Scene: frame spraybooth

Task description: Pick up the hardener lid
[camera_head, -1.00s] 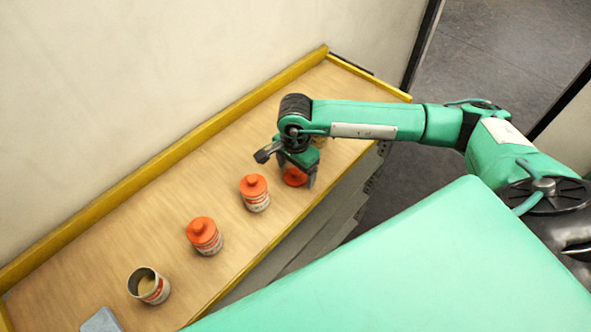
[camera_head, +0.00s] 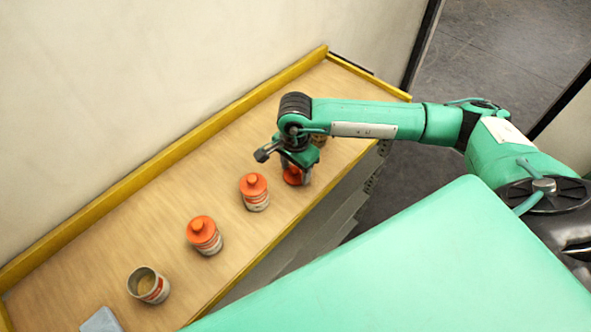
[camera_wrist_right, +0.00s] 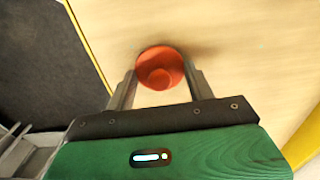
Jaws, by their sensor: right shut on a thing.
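An orange-red round lid with a raised knob (camera_head: 292,175) is at the bench's front edge, partly hidden by my right gripper (camera_head: 296,177). In the right wrist view the lid (camera_wrist_right: 160,67) sits between the two fingers of my right gripper (camera_wrist_right: 162,72), which are shut on its sides. The knob faces the wrist camera. I cannot tell whether the lid touches the bench or is just above it. My left gripper is not in view.
The wooden bench (camera_head: 110,245) has a yellow rim (camera_head: 170,155) along the wall. Two orange-lidded cans (camera_head: 255,192) (camera_head: 205,235) and an open can (camera_head: 149,286) stand to the left. Another can (camera_head: 319,140) is partly hidden behind my gripper. A grey block (camera_head: 101,320) lies front left.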

